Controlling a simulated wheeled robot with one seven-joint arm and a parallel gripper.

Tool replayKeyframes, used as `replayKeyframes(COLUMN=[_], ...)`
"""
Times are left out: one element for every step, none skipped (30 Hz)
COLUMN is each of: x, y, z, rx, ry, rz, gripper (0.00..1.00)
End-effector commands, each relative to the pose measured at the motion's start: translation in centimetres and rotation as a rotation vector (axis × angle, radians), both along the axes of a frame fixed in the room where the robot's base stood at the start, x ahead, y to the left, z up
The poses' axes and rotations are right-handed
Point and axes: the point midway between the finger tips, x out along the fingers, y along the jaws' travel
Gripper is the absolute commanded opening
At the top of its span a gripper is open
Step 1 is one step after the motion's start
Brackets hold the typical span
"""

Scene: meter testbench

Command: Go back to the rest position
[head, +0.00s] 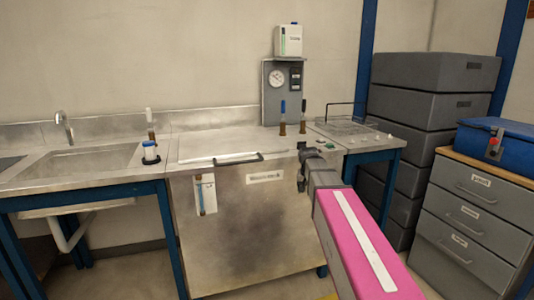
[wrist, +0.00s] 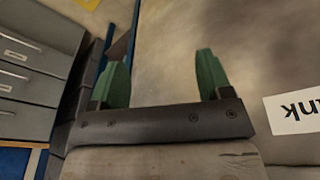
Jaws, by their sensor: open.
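My gripper (wrist: 160,82) shows in the wrist view with its two green fingers spread apart and nothing between them. In the head view my pink arm reaches in from the lower right, and my gripper (head: 303,172) is in front of the steel cabinet (head: 245,225), near the right end of its front face. The gripper's fingers are small and partly hidden by my arm there. The wrist view shows the blurred steel front beyond the fingers and part of a white label (wrist: 297,107) at the right.
A sink (head: 85,165) is at the left. Grey crates (head: 430,75) are stacked at the back right. A drawer cabinet (head: 465,215) carries a blue case (head: 515,145).

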Motion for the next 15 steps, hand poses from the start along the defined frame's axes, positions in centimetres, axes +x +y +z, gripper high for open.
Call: replayKeyframes(x=[-2.1, -2.9, -4.0, -4.8, -5.7, -6.8, -7.7, -8.6, -9.8, -10.7, -11.7, -12.9, -13.9, -14.8, -16.0], y=[-0.2, -0.2, -0.3, -0.4, -0.4, -0.4, -0.5, -0.5, -0.6, -0.6, -0.6, -0.7, -0.7, -0.7, -0.7], z=[-2.1, -3.1, -4.5, -5.4, -6.4, -7.6, -8.6, -9.4, -10.6, -11.4, -12.3, -13.3, -14.1, -14.8, -15.7], rx=[0.003, 0.005, 0.008, 0.01, 0.014, 0.017, 0.02, 0.023, 0.027, 0.03, 0.034, 0.039, 0.042, 0.045, 0.05], ry=[0.02, 0.028, 0.042, 0.049, 0.058, 0.07, 0.079, 0.087, 0.098, 0.107, 0.116, 0.127, 0.135, 0.143, 0.154], rz=[0.017, 0.027, 0.042, 0.052, 0.062, 0.077, 0.087, 0.098, 0.111, 0.122, 0.132, 0.145, 0.155, 0.164, 0.178], gripper=[0.72, 0.72, 0.72, 0.72, 0.72, 0.72, 0.72, 0.72, 0.72, 0.72, 0.72, 0.72, 0.72, 0.72, 0.72])
